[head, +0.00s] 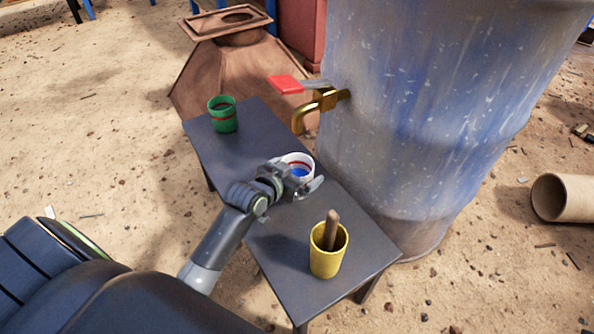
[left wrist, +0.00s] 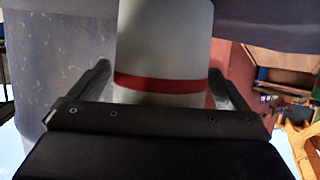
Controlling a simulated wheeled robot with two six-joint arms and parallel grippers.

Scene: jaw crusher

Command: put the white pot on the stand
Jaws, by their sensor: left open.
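The white pot (head: 298,160) has a red band and something blue inside. It is upright at the middle of a dark grey low table (head: 262,258), the only stand-like thing I see. My left gripper (head: 294,185) is around the pot's near side, jaws open. In the left wrist view the pot (left wrist: 165,45) is between the two spread fingers (left wrist: 160,78), its red band near their tips. The pot's base is hidden in the head view, so I cannot tell surely whether it touches the tabletop. My right gripper is not in view.
A green pot (head: 223,115) stands at the table's far left end. A yellow pot (head: 328,262) with a wooden stick stands at its near end. A big blue-grey drum (head: 430,110) with a brass tap (head: 308,110) and red handle rises right behind the table.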

